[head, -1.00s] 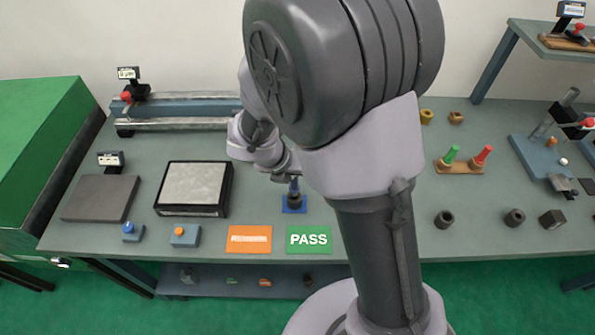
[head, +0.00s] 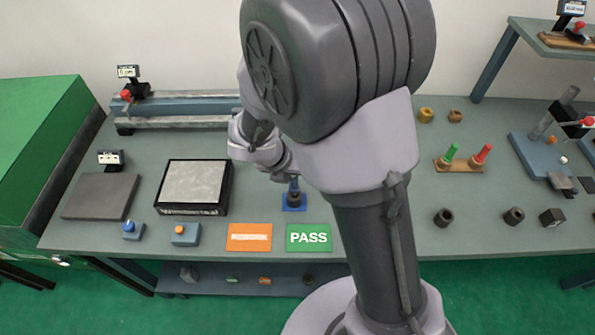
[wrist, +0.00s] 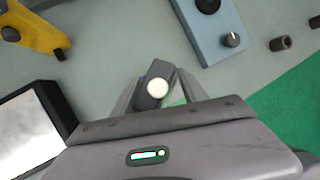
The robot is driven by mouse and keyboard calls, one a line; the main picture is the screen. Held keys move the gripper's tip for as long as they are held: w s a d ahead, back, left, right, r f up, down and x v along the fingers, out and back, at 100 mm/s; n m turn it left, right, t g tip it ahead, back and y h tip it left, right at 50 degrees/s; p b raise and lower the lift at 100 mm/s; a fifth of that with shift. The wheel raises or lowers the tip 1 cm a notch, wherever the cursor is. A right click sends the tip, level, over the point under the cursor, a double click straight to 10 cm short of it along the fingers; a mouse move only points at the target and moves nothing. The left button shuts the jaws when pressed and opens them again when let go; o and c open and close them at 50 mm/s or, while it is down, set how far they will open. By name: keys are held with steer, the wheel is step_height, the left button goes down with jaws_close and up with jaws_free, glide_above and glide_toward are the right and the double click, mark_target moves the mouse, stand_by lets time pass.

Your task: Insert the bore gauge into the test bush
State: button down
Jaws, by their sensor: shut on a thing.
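My gripper (wrist: 158,98) is shut on a dark grey piece with a round white end (wrist: 157,88), which I take to be the bore gauge. In the head view my gripper is low over the front middle of the bench, partly hidden by my arm. Directly below it a dark round piece (head: 294,201), perhaps the test bush, stands on a small blue base (head: 285,207). A blue upright part (head: 294,186) shows between the gripper and the dark piece. I cannot tell whether the gauge touches or enters it.
A surface plate (head: 192,184) lies to the left, with orange (head: 249,237) and green PASS (head: 309,238) mats in front. Dark bushes (head: 444,217) and a wooden rack with green and red handles (head: 460,166) stand to the right. The wrist view shows a blue-grey panel (wrist: 208,38) and a yellow tool (wrist: 35,32).

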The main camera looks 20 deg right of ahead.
mark_target(298, 187)
steer(key=shift+f+b, duration=1.2)
steer(key=shift+f, duration=0.5)
stand_by(1.4)
stand_by(0.9)
steer(key=c, duration=0.5)
jaws_free()
